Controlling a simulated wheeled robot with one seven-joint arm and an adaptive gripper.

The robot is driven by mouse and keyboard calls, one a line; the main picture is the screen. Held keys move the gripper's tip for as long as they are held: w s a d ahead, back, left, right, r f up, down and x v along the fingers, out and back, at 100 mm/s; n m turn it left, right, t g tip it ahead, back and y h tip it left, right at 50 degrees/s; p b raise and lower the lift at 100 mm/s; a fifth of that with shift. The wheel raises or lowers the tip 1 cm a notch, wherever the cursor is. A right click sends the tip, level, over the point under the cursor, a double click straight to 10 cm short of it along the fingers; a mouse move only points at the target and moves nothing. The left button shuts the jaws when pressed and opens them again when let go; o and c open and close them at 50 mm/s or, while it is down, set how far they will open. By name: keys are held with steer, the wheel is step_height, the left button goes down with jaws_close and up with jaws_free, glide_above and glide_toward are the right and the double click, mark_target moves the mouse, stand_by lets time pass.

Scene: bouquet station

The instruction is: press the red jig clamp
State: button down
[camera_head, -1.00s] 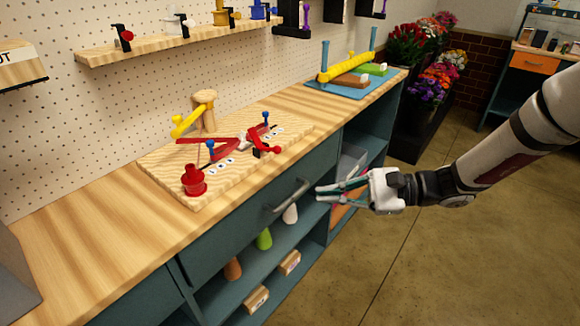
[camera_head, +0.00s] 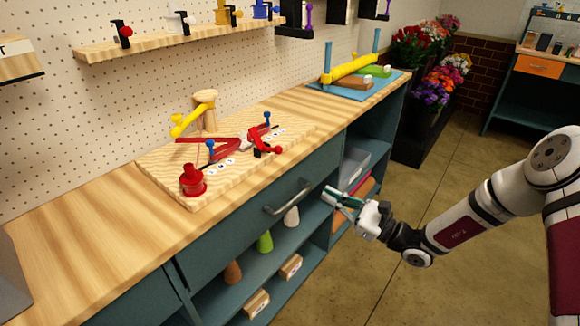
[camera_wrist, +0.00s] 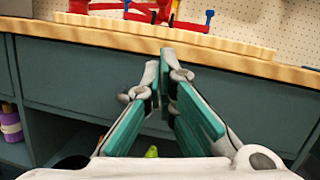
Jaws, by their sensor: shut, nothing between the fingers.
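A wooden jig board (camera_head: 165,160) lies on the workbench. On it are a red clamp-like lever piece (camera_head: 266,142) at its right, beside a long red part (camera_head: 226,153) with blue-topped pins, and a squat red cylinder (camera_head: 193,182) at its front left corner. I cannot tell for certain which red piece is the jig clamp. My gripper (camera_head: 333,196) is shut and empty, in front of the bench, lower than the top and right of the board. The wrist view shows its fingertips (camera_wrist: 164,62) together before the drawer front; red parts (camera_wrist: 103,5) show only partly above.
A drawer handle (camera_head: 288,198) juts out near my gripper. A blue mat (camera_head: 358,88) with a yellow roller is at the bench's far end. Open floor lies right of the bench.

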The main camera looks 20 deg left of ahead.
steer(key=r+x, duration=0.3)
steer(key=x, duration=1)
steer(key=shift+s+d, duration=0.3)
steer(key=shift+d, duration=0.05)
steer(key=shift+d+r+h+p, duration=0.1)
steer(key=shift+r+h+p, duration=0.25)
steer(key=shift+p, duration=0.5)
